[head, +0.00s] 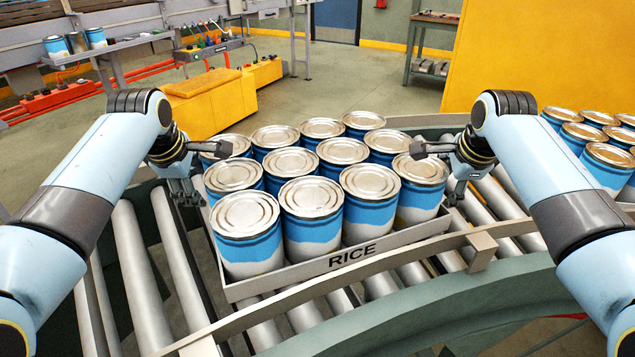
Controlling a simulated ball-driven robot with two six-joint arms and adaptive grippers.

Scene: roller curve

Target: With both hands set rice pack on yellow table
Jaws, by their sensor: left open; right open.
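The rice pack, a grey tray (345,258) marked RICE and filled with several blue and white cans (297,221), rests on the roller curve in the middle of the head view. My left gripper (207,174) is open at the tray's left side, with one finger over the rim area and one lower outside. My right gripper (437,174) is open at the tray's right side in a similar pose. I cannot tell whether either touches the tray. A low yellow table (213,113) stands on the floor behind the conveyor, left of centre; its visible top looks clear.
The curved guard rail (480,252) runs along the near side of the rollers (130,265). Another group of cans (607,160) is at the right edge. A shelf with cans and tools (130,45) stands at back left. Open floor (340,85) lies behind the conveyor.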

